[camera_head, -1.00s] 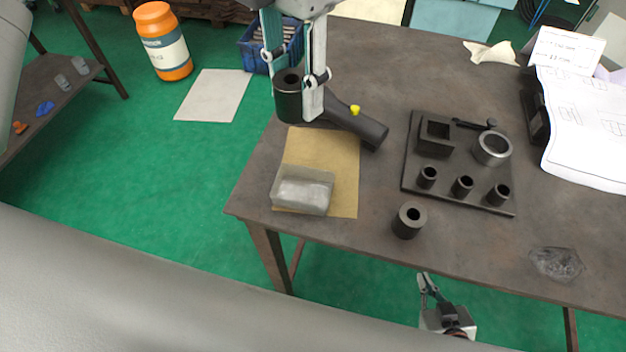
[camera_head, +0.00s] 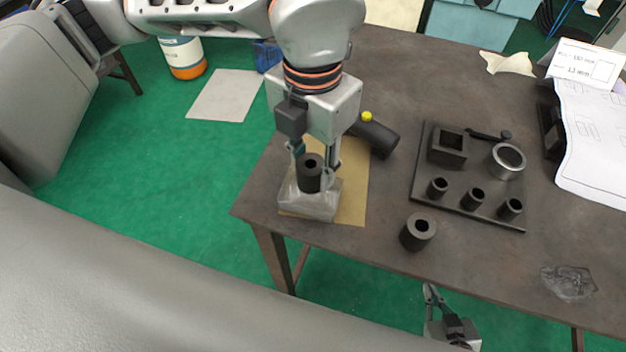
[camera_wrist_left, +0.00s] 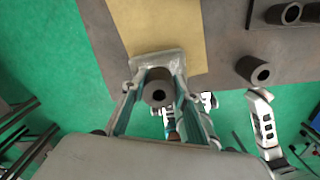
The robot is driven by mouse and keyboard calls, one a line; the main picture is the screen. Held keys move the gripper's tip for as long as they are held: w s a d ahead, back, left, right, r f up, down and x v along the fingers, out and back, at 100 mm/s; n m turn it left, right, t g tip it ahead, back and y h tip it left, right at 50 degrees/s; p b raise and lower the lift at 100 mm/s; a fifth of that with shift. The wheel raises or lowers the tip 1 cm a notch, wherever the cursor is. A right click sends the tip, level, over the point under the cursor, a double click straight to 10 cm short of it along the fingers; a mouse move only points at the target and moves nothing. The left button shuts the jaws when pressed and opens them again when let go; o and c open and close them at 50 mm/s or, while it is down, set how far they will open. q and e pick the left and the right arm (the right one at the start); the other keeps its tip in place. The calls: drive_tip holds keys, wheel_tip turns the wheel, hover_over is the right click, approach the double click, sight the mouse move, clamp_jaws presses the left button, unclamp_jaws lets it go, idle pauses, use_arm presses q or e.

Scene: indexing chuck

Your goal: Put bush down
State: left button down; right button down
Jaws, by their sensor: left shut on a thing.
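My left gripper (camera_head: 315,178) is shut on a dark hollow cylindrical bush (camera_head: 310,180), held upright with its bore facing up. I cannot tell whether the bush touches the box. A second, similar bush (camera_head: 418,232) stands on the table to the right. My right gripper (camera_head: 432,296) is low beyond the front edge; its finger gap is unclear.
The box rests on a tan sheet (camera_head: 352,195). A dark fixture plate (camera_head: 455,200) with several sockets lies to the right. A dark tool with a yellow button (camera_head: 378,136) lies behind the gripper. Crumpled clear plastic (camera_head: 568,283) lies near the front edge.

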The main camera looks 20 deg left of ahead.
sight(313, 184)
use_arm(q)
drive_tip(key=shift+f, duration=2.4)
drive_tip(key=shift+f, duration=0.15)
drive_tip(key=c, duration=1.8)
unclamp_jaws()
drive_tip(key=shift+c, duration=0.2)
drive_tip(key=shift+r, duration=0.2)
wheel_tip(313, 184, up, 12)
